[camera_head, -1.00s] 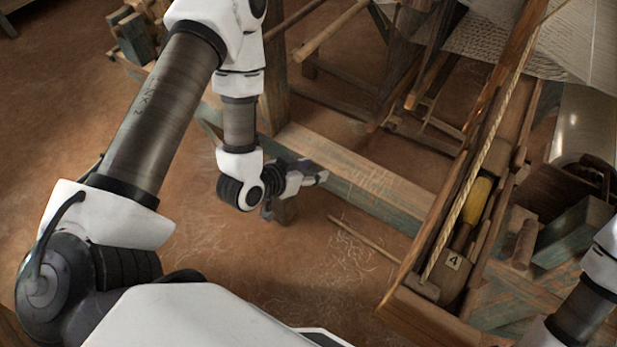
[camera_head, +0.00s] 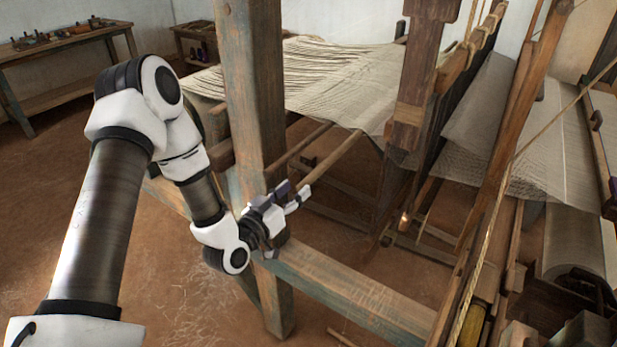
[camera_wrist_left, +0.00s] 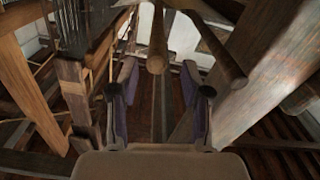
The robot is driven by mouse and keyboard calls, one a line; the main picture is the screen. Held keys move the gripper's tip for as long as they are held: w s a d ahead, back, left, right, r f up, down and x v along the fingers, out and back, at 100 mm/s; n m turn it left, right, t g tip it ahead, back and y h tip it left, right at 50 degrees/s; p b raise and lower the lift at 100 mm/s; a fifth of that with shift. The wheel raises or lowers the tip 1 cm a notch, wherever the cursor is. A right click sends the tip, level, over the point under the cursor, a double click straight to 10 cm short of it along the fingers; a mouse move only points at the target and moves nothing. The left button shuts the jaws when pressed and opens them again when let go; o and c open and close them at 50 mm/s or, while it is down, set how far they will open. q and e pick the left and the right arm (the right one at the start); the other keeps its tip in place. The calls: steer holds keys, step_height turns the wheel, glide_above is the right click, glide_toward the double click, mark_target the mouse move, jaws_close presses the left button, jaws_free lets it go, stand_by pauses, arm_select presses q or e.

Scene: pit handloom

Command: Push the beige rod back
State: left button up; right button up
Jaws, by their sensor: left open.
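Two beige wooden rods reach out from the loom beside the thick post, in the head view. The right one (camera_head: 338,157) ends close to my left gripper (camera_head: 292,198); the left one (camera_head: 298,147) ends near the post. In the left wrist view one rod (camera_wrist_left: 157,38) hangs with its round end just above and between my fingertips (camera_wrist_left: 158,82). The other rod (camera_wrist_left: 216,48) ends above and to the right of the fingers. My left gripper is open with nothing between its fingers. Whether a finger touches a rod cannot be told. My right gripper is out of view.
The thick upright post (camera_head: 249,90) stands right beside my left gripper, and a horizontal beam (camera_head: 350,292) runs below it. Woven cloth (camera_head: 345,88) spreads behind. A table with tools (camera_head: 65,55) is far left. The floor (camera_head: 170,285) at lower left is open.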

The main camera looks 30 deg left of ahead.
mark_target(311, 178)
arm_select(q)
steer(key=w, duration=0.2)
steer(key=w+p, duration=0.1)
steer(key=w, duration=0.1)
steer(key=w+d, duration=0.1)
steer(key=w, duration=0.1)
steer(key=shift+w+f+p, duration=0.15)
steer(key=shift+w+p, duration=0.15)
steer(key=shift+w, duration=0.1)
steer(key=shift+a, duration=0.1)
steer(key=shift+w, duration=0.1)
jaws_close()
steer(key=a, duration=0.5)
steer(key=shift+w, duration=0.25)
jaws_free()
steer(key=shift+a, duration=0.15)
steer(key=shift+d, duration=0.2)
